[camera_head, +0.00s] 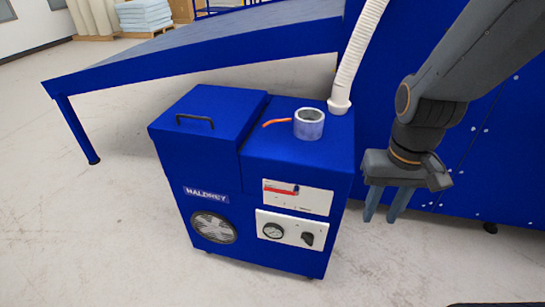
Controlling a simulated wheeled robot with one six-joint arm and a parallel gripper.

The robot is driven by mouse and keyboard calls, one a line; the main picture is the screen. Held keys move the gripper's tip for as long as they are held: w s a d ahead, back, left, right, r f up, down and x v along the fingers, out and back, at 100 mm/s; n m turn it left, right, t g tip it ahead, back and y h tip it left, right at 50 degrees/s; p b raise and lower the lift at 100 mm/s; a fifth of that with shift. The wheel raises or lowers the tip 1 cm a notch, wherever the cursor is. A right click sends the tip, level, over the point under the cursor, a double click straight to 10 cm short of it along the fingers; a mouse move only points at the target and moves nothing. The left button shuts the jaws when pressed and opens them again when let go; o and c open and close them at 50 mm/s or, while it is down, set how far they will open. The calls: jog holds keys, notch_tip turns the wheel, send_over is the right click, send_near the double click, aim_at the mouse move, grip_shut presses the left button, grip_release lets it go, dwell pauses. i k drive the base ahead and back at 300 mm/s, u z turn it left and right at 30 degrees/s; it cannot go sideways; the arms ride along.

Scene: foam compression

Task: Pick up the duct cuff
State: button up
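A white ribbed hose (357,55) comes down from the top and ends in a wider white cuff (340,106), which appears to be the duct cuff. The cuff's lower end is at the back right of the blue machine's top; I cannot tell whether it is fixed there. A short grey open-topped cylinder (309,124) stands upright on the machine's top, left of and nearer than the cuff. My gripper (383,218) hangs to the right of the machine, fingers pointing down with a gap between them. It is empty and apart from both hose and cylinder.
The blue machine (200,160) has a black lid handle (195,121), an orange lever (276,123) beside the cylinder, and front controls (290,230). A sloping blue table (200,50) stands behind. A large blue wall (490,170) stands right, behind my arm. The floor in front is clear.

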aim_at(339, 103)
jog(key=z, duration=1.55)
jog(key=i, duration=0.65)
jog(key=u, duration=2.3)
jog(key=i, duration=0.5)
jog(key=u, duration=0.05)
